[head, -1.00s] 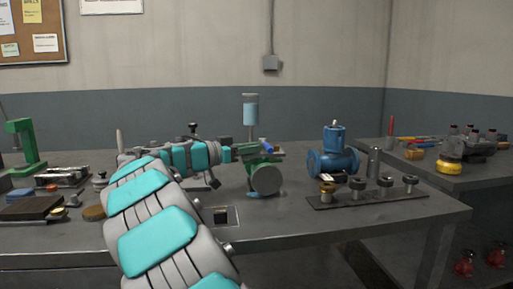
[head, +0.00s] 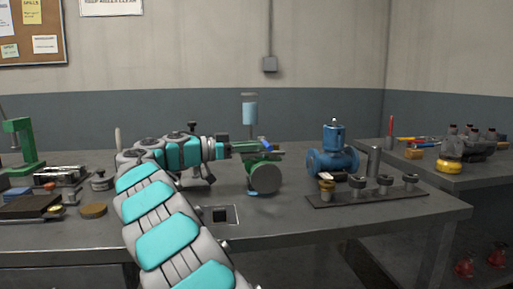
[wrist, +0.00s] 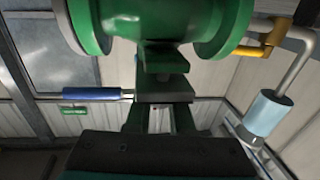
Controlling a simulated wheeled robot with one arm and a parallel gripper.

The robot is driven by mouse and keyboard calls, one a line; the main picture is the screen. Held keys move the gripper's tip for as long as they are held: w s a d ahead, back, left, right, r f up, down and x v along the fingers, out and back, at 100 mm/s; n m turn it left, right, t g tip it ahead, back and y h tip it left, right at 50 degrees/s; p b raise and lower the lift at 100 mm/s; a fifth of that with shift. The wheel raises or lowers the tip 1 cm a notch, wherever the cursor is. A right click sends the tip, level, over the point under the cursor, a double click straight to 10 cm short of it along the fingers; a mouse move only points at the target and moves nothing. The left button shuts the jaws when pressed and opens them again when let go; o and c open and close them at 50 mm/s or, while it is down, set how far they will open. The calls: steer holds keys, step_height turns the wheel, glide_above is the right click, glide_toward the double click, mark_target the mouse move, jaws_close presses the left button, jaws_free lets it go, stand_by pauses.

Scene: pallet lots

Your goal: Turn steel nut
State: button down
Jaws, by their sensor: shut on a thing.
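A green valve body (head: 262,180) with a round grey end flange stands on the bench, right of my gripper in the head view. Its green body (wrist: 150,22) and flanges fill the top of the wrist view. My gripper (head: 240,149) reaches level from the left to the top of the valve. In the wrist view my gripper (wrist: 163,65) is shut at the fitting just below the green body. The steel nut is mostly hidden between the dark fingers, and its outline cannot be made out. A blue handle (wrist: 95,93) on a thin rod lies left of the fingers.
A blue valve (head: 333,158) and a dark strip (head: 345,200) with several knobs stand to the right. A light-blue cylinder (head: 250,113) stands behind the green valve. A green press (head: 20,150) and loose parts are at the left.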

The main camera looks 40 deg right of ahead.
steer(key=shift+r+m+g+y+p, duration=0.3)
steer(key=shift+m+g, duration=0.2)
steer(key=shift+g, duration=0.1)
steer(key=shift+s+a+f+m+g+y, duration=0.15)
steer(key=shift+f+m+g+y, duration=0.15)
steer(key=shift+g, duration=0.2)
steer(key=c, duration=0.8)
jaws_free()
